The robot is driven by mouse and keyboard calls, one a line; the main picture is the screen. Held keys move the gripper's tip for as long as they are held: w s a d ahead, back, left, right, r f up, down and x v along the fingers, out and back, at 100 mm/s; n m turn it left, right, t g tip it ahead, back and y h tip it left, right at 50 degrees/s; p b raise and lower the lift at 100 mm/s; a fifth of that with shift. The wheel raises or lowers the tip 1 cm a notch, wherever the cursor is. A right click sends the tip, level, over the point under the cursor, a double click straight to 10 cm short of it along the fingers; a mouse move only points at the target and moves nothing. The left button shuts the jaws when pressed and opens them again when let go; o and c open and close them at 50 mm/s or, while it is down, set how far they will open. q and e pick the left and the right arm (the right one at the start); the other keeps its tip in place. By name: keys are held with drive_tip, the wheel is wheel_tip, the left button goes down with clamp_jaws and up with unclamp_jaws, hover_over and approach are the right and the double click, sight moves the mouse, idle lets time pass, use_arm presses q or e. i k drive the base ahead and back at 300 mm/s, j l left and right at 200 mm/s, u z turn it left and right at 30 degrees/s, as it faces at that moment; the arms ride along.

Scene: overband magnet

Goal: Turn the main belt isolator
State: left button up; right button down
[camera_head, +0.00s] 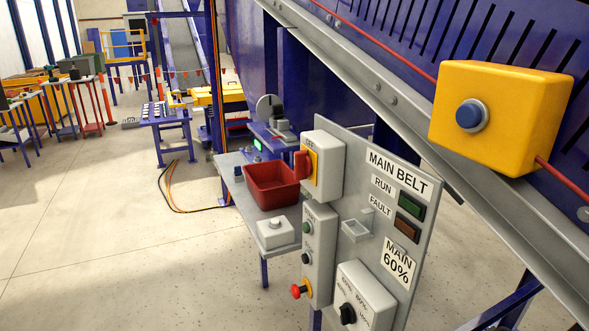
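The main belt isolator (315,166) is a light grey box at the upper left of the grey panel headed "MAIN BELT" (381,208). Its red handle (301,164) sits on a yellow plate, with lettering above it that looks like "OFF". The handle looks roughly upright, but its exact setting is hard to tell from this angle. The panel carries a green RUN lamp (411,206) and a brown-red FAULT lamp (406,227). Neither of my grippers shows in the head view.
A red bin (271,185) and a small grey button box (275,232) stand on the bench left of the panel. A button station (317,256) with a red stop button and a dial box (364,297) sit below. A yellow box (500,115) hangs at right.

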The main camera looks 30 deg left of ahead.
sight(303, 166)
drive_tip(key=j+z, duration=0.15)
drive_tip(key=z, duration=0.35)
drive_tip(key=j+z, duration=0.25)
drive_tip(key=j, duration=0.2)
drive_tip(key=k+j+z, duration=0.1)
drive_tip(key=j+z, duration=0.2)
drive_tip(key=k+j, duration=0.1)
drive_tip(key=j, duration=0.3)
drive_tip(key=k+j, duration=0.1)
drive_tip(key=j, duration=0.3)
drive_tip(key=k+j+z, duration=0.1)
drive_tip(key=j, duration=0.3)
drive_tip(key=k+j, duration=0.1)
drive_tip(key=j, duration=0.25)
drive_tip(key=k+j+z, duration=0.1)
drive_tip(key=j, duration=0.3)
drive_tip(key=k+j, duration=0.15)
drive_tip(key=j, duration=0.2)
